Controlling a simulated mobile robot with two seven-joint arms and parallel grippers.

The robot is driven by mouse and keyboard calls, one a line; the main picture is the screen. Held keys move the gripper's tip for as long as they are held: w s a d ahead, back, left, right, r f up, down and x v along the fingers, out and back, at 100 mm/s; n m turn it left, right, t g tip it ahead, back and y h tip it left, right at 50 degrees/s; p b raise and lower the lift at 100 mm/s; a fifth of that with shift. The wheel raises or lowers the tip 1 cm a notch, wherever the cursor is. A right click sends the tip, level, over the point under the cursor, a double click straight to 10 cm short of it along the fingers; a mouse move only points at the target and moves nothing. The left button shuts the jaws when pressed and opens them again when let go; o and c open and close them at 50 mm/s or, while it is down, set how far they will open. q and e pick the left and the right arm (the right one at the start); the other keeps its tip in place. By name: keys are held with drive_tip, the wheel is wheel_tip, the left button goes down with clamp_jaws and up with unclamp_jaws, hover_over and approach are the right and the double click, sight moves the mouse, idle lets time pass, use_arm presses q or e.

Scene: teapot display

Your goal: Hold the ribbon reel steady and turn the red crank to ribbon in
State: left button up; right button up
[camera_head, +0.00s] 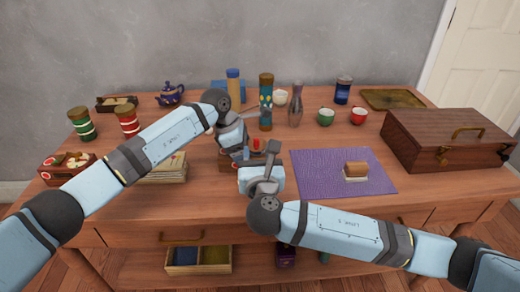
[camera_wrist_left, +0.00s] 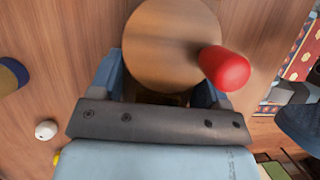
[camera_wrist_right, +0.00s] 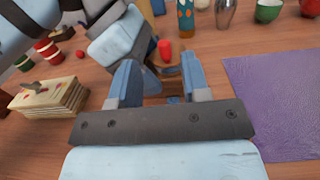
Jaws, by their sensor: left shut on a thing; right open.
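The ribbon reel shows from above in the left wrist view as a round wooden disc (camera_wrist_left: 165,45), with the red crank knob (camera_wrist_left: 224,68) at its right edge. My left gripper (camera_wrist_left: 160,88) is shut on the reel, one finger on each side. In the head view the reel is mostly hidden by my grippers, and a bit of red crank (camera_head: 257,145) shows between them. In the right wrist view my right gripper (camera_wrist_right: 158,75) is open in front of the reel (camera_wrist_right: 170,72). The red crank (camera_wrist_right: 165,48) stands up beyond its fingers. I cannot tell whether they touch it.
A purple mat (camera_head: 325,180) with a small brown-and-white block (camera_head: 356,171) lies right of the reel. A stack of cards (camera_head: 165,168) is at left. A patterned bottle (camera_head: 266,100) and a metal vase (camera_head: 296,105) stand behind. A wooden case (camera_head: 445,140) is far right.

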drive_tip(key=w+d+r+n+g+y, duration=0.1)
drive_tip(key=w+r+n+y, duration=0.3)
drive_tip(key=r+n+y, duration=0.55)
drive_tip(key=n+g+y, duration=0.3)
drive_tip(key=n+g, duration=0.2)
drive_tip(key=g, duration=0.8)
approach(256, 142)
drive_tip(key=x, duration=0.8)
drive_tip(key=shift+w+a, duration=0.1)
drive_tip(key=shift+w, duration=0.35)
clamp_jaws()
